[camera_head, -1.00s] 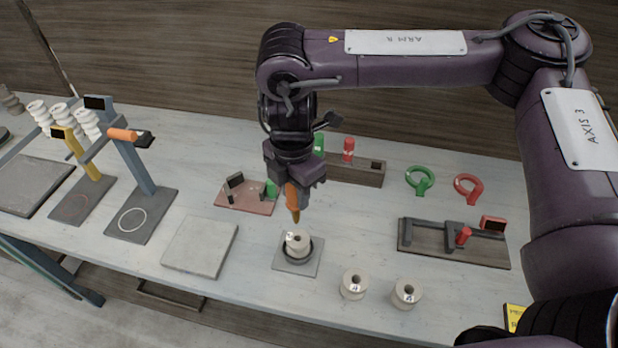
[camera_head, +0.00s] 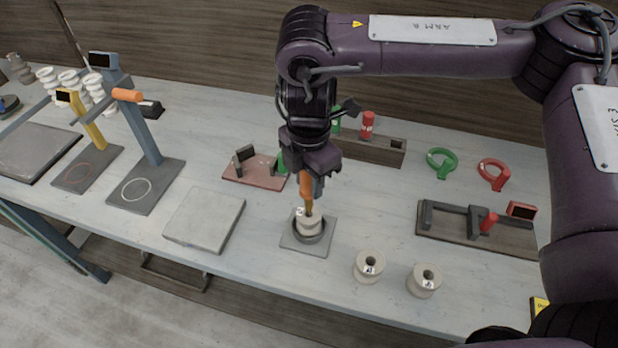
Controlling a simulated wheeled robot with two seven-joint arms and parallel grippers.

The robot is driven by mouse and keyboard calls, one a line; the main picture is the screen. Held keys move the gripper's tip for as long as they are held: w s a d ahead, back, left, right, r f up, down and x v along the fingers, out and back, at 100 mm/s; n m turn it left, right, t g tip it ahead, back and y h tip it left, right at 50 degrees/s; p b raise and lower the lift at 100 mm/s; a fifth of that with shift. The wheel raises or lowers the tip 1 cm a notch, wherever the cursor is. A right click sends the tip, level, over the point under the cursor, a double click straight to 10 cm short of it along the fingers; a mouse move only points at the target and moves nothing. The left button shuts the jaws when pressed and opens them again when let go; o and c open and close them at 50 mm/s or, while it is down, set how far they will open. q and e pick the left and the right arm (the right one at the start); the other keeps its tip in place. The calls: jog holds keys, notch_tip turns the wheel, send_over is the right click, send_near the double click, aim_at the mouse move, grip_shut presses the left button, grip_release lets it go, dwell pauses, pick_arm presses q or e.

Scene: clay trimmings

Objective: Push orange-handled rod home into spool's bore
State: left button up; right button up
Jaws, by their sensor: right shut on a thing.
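My right gripper (camera_head: 308,168) is shut on the orange-handled rod (camera_head: 306,188) and points down over the spool. The rod hangs about upright, and its brassy lower end meets the top of the spool (camera_head: 310,226) near the bore. I cannot tell how deep the tip is, as the bore is hidden. The cream spool sits upright in a dark round holder on a grey square plate (camera_head: 322,247). My left gripper is not in view.
Two loose cream spools (camera_head: 369,266) (camera_head: 424,280) stand at the front right. A dark fixture with red parts (camera_head: 475,228) lies right, green (camera_head: 441,160) and red (camera_head: 493,171) rings behind it. A bare grey slab (camera_head: 204,219) lies left.

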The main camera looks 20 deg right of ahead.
aim_at(309, 195)
jog(key=shift+r+p, duration=0.1)
jog(key=shift+p, duration=0.95)
dwell(1.4)
jog(key=shift+f+b, duration=1)
jog(key=shift+f, duration=0.65)
dwell(0.5)
dwell(0.5)
jog(key=shift+f+p, duration=0.8)
jog(key=shift+p, duration=0.2)
dwell(1.9)
